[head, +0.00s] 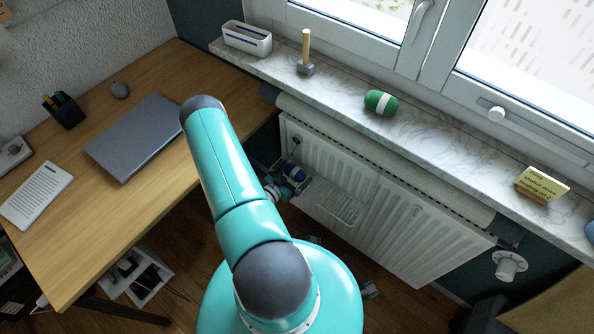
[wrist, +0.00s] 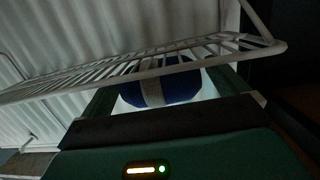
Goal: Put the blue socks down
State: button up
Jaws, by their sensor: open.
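The blue socks (head: 295,173) are a rolled dark blue bundle with a pale band, near the left end of the white radiator in the head view. In the wrist view the blue socks (wrist: 165,90) lie between the two fingers, partly hidden by wire bars and by the gripper body. My gripper (head: 286,184) is open around them; it also shows in the wrist view (wrist: 165,94). A white wire rack (head: 340,207) hangs at the radiator's front, close beside the socks and gripper. I cannot tell whether the socks rest on its bars.
The radiator (head: 390,222) stands below a marble sill (head: 440,138). The sill bears a white box (head: 247,40), a hammer (head: 305,55), a green banded bundle (head: 381,103) and a yellow sign (head: 541,184). A wooden desk (head: 75,226) with a laptop (head: 134,136) is at left.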

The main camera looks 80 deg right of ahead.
jog(key=v, duration=1)
